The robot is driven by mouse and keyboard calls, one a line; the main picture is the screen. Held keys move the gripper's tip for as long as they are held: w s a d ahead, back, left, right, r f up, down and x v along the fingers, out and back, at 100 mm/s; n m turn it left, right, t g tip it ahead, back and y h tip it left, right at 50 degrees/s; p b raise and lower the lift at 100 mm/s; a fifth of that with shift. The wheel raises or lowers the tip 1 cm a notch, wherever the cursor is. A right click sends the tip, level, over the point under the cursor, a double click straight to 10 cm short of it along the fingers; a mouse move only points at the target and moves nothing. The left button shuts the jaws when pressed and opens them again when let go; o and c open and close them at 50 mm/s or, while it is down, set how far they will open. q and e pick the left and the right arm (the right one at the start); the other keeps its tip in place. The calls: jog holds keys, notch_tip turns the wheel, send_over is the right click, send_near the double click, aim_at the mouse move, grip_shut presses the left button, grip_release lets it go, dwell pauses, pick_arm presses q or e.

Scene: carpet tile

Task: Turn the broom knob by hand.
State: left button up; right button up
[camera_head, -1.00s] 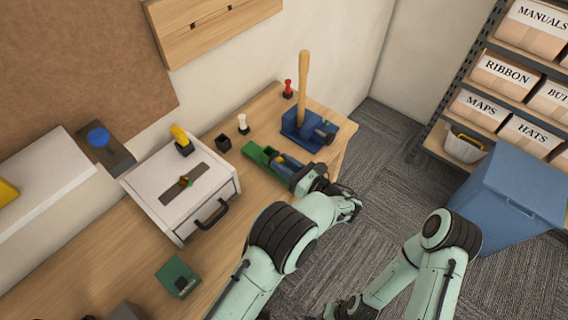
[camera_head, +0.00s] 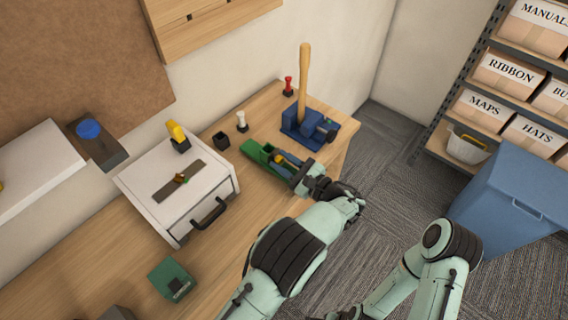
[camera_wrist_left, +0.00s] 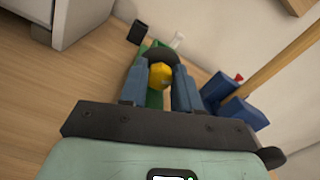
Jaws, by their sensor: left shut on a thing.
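A blue fixture (camera_head: 296,138) stands near the table's far right end, with an upright wooden broom handle (camera_head: 304,80) in it and a dark round knob (camera_head: 331,131) on its right side. My left gripper (camera_head: 284,160) is away from that knob, at a green fixture (camera_head: 258,152) left of and nearer than the blue one. Its blue fingers are shut on a yellow part (camera_wrist_left: 160,76), which lies between them in the left wrist view. A dark round piece sits just beyond it. The fingertips partly hide the grip. My right gripper is not clearly visible.
A white drawer box (camera_head: 180,185) with a dark handle stands left on the wooden table (camera_head: 235,240). A green block (camera_head: 173,279), a small black cup (camera_head: 221,141), a white peg (camera_head: 242,122) and a red peg (camera_head: 288,86) stand around. A blue bin (camera_head: 515,205) is on the floor.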

jog(key=shift+f, duration=0.1)
dwell(0.4)
pick_arm(q)
jog(key=o, duration=1)
jog(key=shift+a, duration=0.1)
